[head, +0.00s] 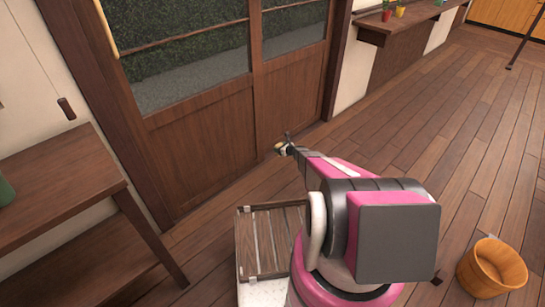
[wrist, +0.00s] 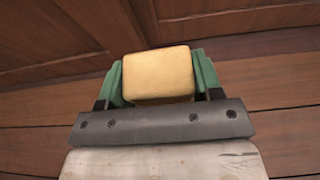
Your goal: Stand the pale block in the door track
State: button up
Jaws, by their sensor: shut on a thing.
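The pale block (wrist: 157,75) is a yellowish, rounded block in the wrist view. My gripper (wrist: 160,84) is shut on it, with a green finger on each side. In the head view my gripper (head: 283,149) is low beside the foot of the brown sliding door (head: 205,150), near its right-hand panel. The door's lower edge (wrist: 275,43) runs just beyond the block in the wrist view. The track groove itself is not clear in either view. I cannot tell whether the block touches the floor or track.
A dark wooden shelf table (head: 60,190) stands at left. A slatted crate (head: 270,240) sits beside my base. A wooden bucket (head: 492,270) is on the floor at lower right. A wall ledge (head: 405,22) holds small pots.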

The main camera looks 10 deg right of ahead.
jog(key=shift+w+f, duration=0.3)
jog(key=shift+f, duration=0.15)
send_near(269, 148)
jog(key=w+a, duration=0.2)
jog(key=w, duration=0.1)
jog(key=w+a+r, duration=0.1)
jog(key=w, duration=0.1)
jog(key=shift+a, duration=0.1)
jog(key=shift+s+f, duration=0.1)
jog(key=shift+f, duration=1.85)
jog(key=shift+f, duration=0.2)
jog(key=o, duration=1)
jog(key=shift+c, duration=0.2)
jog(key=shift+r, duration=0.15)
